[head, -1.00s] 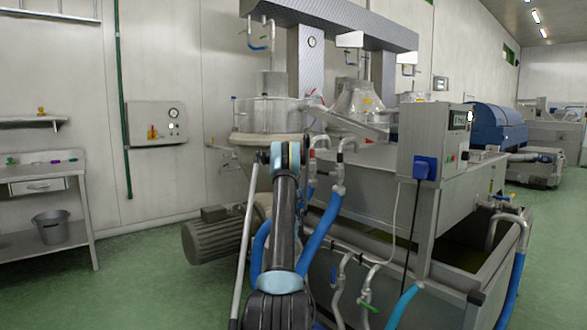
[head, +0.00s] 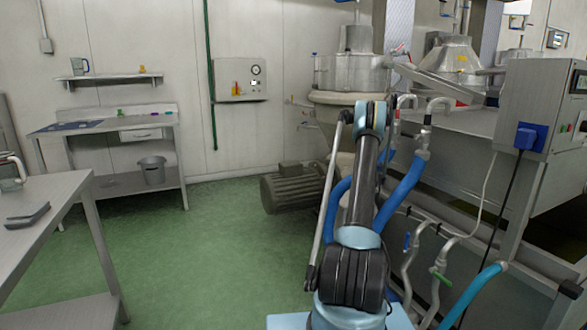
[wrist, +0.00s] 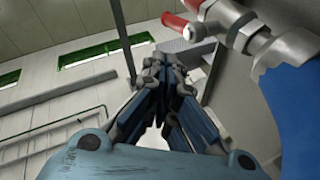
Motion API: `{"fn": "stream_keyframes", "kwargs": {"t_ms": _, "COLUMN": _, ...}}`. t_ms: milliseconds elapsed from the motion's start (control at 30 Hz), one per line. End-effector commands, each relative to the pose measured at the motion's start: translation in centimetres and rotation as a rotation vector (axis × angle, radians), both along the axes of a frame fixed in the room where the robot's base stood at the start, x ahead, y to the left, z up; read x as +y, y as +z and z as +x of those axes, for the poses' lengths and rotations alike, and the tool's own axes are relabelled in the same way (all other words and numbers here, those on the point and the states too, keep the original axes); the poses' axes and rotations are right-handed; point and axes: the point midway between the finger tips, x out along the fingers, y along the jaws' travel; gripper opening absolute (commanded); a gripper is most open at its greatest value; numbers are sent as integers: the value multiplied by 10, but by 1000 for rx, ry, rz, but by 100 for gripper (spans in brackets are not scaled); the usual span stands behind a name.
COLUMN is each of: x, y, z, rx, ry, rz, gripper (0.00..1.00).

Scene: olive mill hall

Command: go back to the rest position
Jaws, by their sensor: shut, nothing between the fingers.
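My gripper (wrist: 163,68) shows in the wrist view with its fingers drawn together at the tips and nothing between them. In the head view my arm rises in front of the machine, and the gripper itself cannot be made out there. In the wrist view a metal valve with a red handle (wrist: 178,24) is close to the right of my gripper, and a blue hose (wrist: 290,105) fills the right edge. I cannot tell how near the valve is to the fingers.
The milling machine (head: 352,75) with pipes and blue hoses (head: 403,192) stands close on the right. A motor (head: 290,190) lies low beside it. A steel table (head: 70,195) is at left. A workbench (head: 122,130) with a bucket (head: 152,170) stands behind. Green floor (head: 210,235) is free between.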

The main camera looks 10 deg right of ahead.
Motion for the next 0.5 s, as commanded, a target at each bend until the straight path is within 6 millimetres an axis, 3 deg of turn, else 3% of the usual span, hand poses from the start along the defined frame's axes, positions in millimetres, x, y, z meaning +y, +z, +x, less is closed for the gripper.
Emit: {"fn": "stream_keyframes", "kwargs": {"t_ms": 500, "x": 55, "y": 80, "z": 35, "rx": 277, "ry": 357, "rz": 317, "gripper": 0}}
